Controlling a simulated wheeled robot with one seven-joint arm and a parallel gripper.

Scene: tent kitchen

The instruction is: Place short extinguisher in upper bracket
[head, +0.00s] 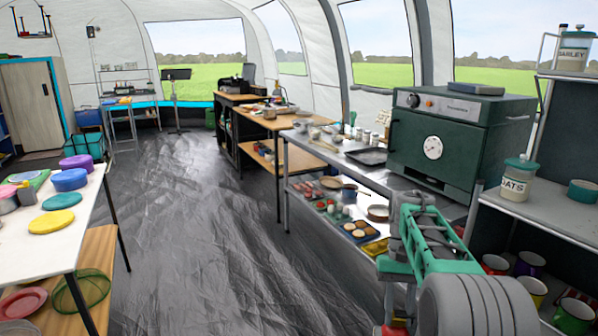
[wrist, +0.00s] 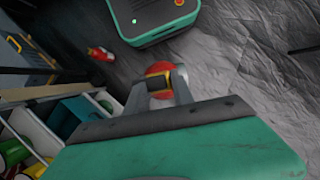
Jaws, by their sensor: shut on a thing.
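My gripper (wrist: 160,88) shows in the wrist view with its two grey fingers closed around a small red cylinder with a yellow band, which looks like the short extinguisher (wrist: 159,68). I see it nearly end-on, and much of its body is hidden by the fingers and the green gripper housing. In the head view my arm reaches down at the lower right, and a bit of red (head: 388,330) shows at the bottom edge beside it. I cannot make out the upper bracket in either view.
A steel bench with a green oven (head: 455,135) stands behind my arm. Shelves with jars and mugs (head: 573,314) are close on the right. A white table (head: 60,225) stands at left. The dark floor (head: 200,230) between is clear.

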